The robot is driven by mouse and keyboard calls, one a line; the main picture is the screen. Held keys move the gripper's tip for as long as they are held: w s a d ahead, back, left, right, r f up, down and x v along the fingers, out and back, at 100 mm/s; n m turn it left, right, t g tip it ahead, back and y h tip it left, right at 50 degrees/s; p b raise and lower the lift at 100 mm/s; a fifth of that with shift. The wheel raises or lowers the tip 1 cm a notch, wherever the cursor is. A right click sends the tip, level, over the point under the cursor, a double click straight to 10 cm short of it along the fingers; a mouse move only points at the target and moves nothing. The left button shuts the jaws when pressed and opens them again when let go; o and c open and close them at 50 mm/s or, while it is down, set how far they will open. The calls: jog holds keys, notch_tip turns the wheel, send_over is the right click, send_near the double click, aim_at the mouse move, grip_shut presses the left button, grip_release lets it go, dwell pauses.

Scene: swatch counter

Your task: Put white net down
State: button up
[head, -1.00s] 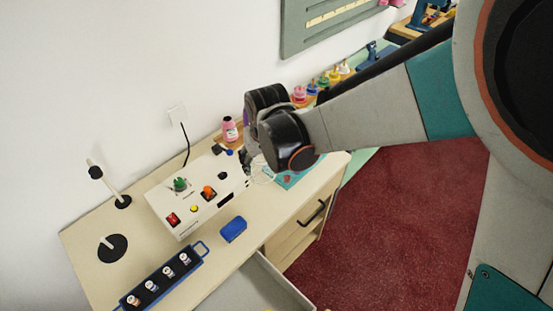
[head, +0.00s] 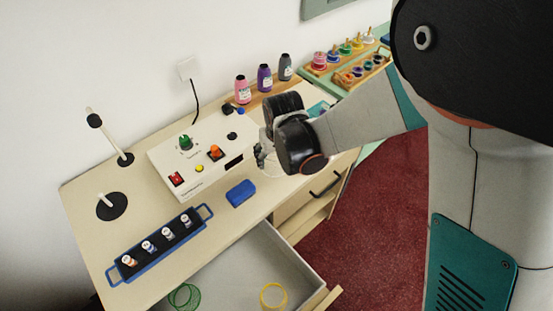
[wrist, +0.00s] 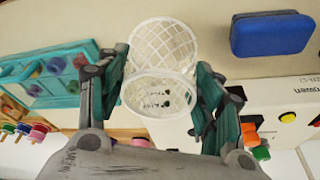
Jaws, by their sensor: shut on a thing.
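The white net (wrist: 163,55) is a small basket-like mesh cup with a round rim. In the wrist view it sits between the two fingers of my gripper (wrist: 160,78), which is shut on it. In the head view my gripper (head: 263,155) is over the counter (head: 215,217), in front of the right end of the white control box. The net (head: 272,170) shows only faintly there, partly hidden by the gripper. I cannot tell whether it touches the counter.
The white control box (head: 165,157) with coloured knobs stands behind. A blue block (head: 240,193) lies left of the gripper. A blue rack (head: 146,264) holds several small bottles. An open drawer (head: 235,279) below holds a green ring (head: 184,297) and a yellow ring (head: 273,297). Bottles (head: 264,78) stand behind.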

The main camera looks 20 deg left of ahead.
jog(key=shift+f+b, duration=0.9)
jog(key=shift+f, duration=0.95)
jog(key=shift+f, duration=0.1)
jog(key=o, duration=0.7)
jog(key=p+v, duration=0.3)
jog(key=v, duration=0.9)
jog(key=shift+r, duration=0.2)
